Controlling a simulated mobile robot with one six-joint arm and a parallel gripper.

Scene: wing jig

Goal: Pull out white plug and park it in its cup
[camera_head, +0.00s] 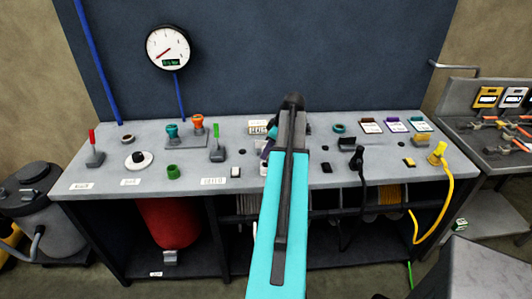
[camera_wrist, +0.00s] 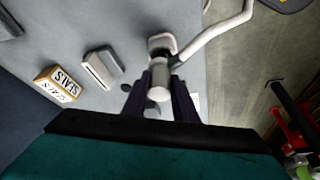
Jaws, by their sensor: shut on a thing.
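In the wrist view my gripper (camera_wrist: 159,92) is shut on the white plug (camera_wrist: 161,66). A white hose (camera_wrist: 215,35) runs from the plug's far end to the upper right. I cannot tell whether the plug is seated in a socket or clear of it. In the head view my teal arm covers the middle of the grey bench (camera_head: 120,185), hiding most of the gripper and plug. No cup that is clearly the white plug's own can be made out.
A box marked SEALS (camera_wrist: 57,86) and a grey block (camera_wrist: 101,67) lie near the gripper. A black plug (camera_head: 359,157) and a yellow plug (camera_head: 437,152) with hoses stand on the bench's right.

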